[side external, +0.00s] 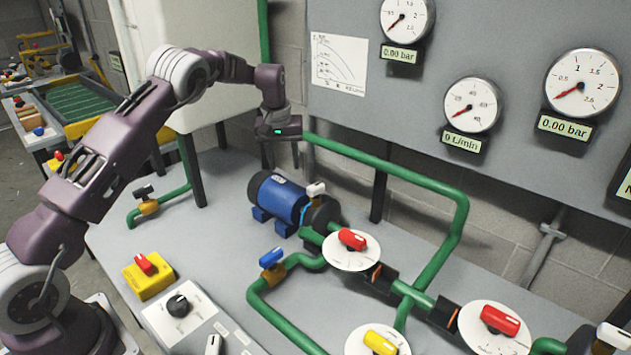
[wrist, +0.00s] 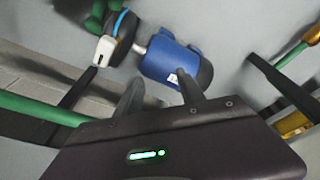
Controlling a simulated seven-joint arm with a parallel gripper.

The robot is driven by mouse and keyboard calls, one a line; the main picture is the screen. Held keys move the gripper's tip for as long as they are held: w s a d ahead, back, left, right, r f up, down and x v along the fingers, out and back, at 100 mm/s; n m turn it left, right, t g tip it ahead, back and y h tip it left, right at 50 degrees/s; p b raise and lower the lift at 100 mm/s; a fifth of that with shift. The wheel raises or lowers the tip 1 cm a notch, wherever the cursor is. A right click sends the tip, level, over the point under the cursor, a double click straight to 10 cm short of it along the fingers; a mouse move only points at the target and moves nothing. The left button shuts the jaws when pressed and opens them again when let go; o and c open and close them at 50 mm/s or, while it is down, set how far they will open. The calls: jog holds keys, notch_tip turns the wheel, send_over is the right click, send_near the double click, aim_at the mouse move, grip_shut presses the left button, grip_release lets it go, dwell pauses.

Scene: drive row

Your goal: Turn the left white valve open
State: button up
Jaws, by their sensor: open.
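The left white valve handle (side external: 316,189) stands at the right end of the blue pump (side external: 283,198), near the middle of the bench. In the wrist view the white handle (wrist: 104,50) lies left of the blue pump body (wrist: 168,68). My gripper (side external: 289,150) hangs above and behind the pump, apart from the valve. In the wrist view my gripper (wrist: 160,78) shows two spread fingers with nothing held between them. A second white handle (side external: 613,336) is at the lower right edge of the side view.
A green pipe (side external: 400,176) runs behind the pump. A blue-handled valve (side external: 271,258), red-handled dial (side external: 351,241) and yellow-handled dial (side external: 380,342) stand in front. A gauge panel (side external: 520,30) rises behind.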

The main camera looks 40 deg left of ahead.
aim_at(315, 185)
jog(key=d+r+m+t+h, duration=0.2)
jog(key=d+m, duration=0.6)
jog(key=m, duration=0.2)
jog(key=x, duration=0.6)
jog(key=shift+s+d+f, duration=0.15)
jog(key=shift+d+f, duration=0.1)
jog(key=shift+f, duration=0.1)
grip_shut()
